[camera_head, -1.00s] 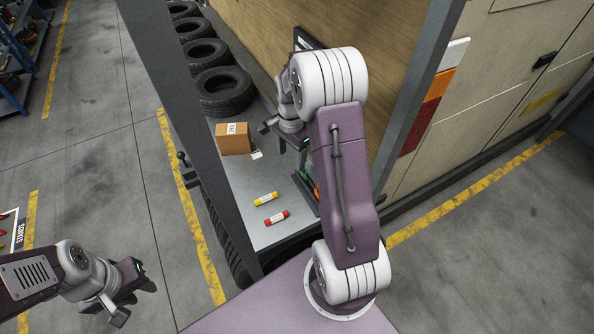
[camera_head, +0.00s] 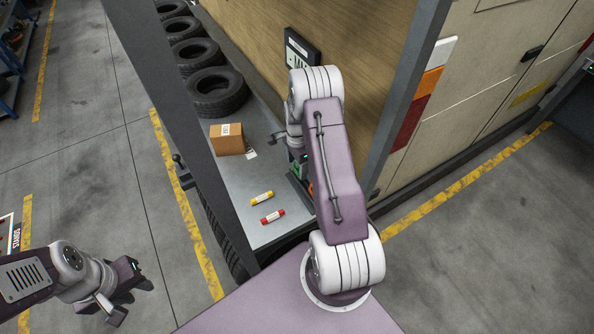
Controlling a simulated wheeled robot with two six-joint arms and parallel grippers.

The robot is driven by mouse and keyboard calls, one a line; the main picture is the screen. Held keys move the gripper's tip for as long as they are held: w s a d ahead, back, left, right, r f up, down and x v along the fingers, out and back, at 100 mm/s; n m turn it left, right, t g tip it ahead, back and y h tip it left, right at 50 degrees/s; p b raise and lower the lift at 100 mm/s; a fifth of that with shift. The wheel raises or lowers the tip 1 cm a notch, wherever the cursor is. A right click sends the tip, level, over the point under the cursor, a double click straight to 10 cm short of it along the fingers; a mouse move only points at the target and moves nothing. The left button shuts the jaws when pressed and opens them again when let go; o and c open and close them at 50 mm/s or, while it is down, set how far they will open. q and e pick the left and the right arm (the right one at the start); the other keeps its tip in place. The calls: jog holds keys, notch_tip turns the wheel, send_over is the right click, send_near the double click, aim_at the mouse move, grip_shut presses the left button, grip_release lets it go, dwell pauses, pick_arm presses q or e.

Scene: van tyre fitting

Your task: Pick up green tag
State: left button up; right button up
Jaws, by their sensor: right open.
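A small green patch (camera_head: 296,169), possibly the green tag, shows beside my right arm at the dark tray (camera_head: 299,189) on the van's grey floor. My arm hides most of it and part of the tray. My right gripper (camera_head: 285,143) is over the van floor, close to the tray and behind it from here. It is open, but mostly hidden by its own arm. My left gripper (camera_head: 131,298) is open and empty, over the concrete floor at the lower left, far from the tray.
A yellow tube (camera_head: 262,198) and a red tube (camera_head: 272,217) lie left of the tray. A cardboard box (camera_head: 228,140) stands behind them, with tyres (camera_head: 216,92) along the left side. Grey door posts (camera_head: 170,110) frame the opening.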

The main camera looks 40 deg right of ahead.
jog(key=shift+f, duration=0.4)
jog(key=c, duration=1.1)
jog(key=shift+r, duration=0.5)
notch_tip(320, 180, up, 3)
jog(key=shift+f+b, duration=0.1)
jog(key=shift+b, duration=0.6)
jog(key=shift+s+a+r+b, duration=0.35)
jog(key=shift+a+r, duration=0.85)
jog(key=shift+a, duration=0.7)
jog(key=shift+s+a+r+b, duration=0.4)
jog(key=shift+a+r, duration=0.85)
jog(key=shift+a, duration=0.7)
jog(key=shift+s+a+r+b, duration=0.35)
jog(key=shift+a+r, duration=0.85)
jog(key=shift+a, duration=0.7)
